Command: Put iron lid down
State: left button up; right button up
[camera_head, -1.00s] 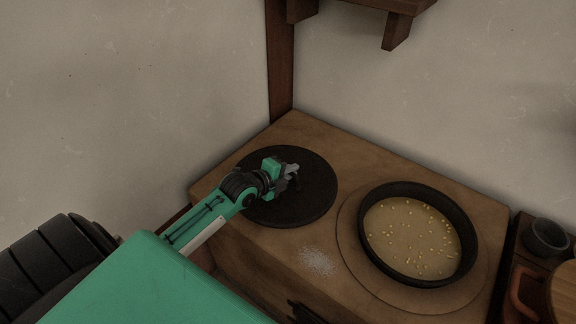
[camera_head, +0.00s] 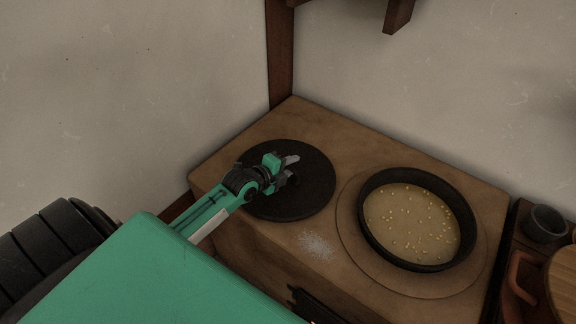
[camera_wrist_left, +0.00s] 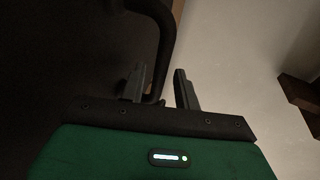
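The iron lid (camera_head: 312,203) is a dark round disc lying flat on the left part of the brown stove top (camera_head: 300,118). My left gripper (camera_head: 289,168) is over the lid at its handle. In the left wrist view the lid's curved dark handle (camera_wrist_left: 167,40) runs down between the two fingers of the gripper (camera_wrist_left: 160,87). The fingers stand apart, with a clear gap between the handle and the right finger. The lid's face fills the dark left side there. My right gripper is not in view.
A black pan (camera_head: 369,237) of pale grain stands on a round plate to the right. White powder (camera_head: 317,245) lies between lid and pan. A dark cup (camera_head: 545,223) is at far right. Walls rise behind, with a wooden shelf (camera_head: 398,14) above.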

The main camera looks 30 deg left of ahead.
pick_arm(q)
jog(key=shift+r, duration=0.1)
jog(key=v, duration=1)
jog(key=shift+s+p, duration=0.2)
jog(key=shift+p, duration=0.15)
jog(key=shift+v, duration=0.85)
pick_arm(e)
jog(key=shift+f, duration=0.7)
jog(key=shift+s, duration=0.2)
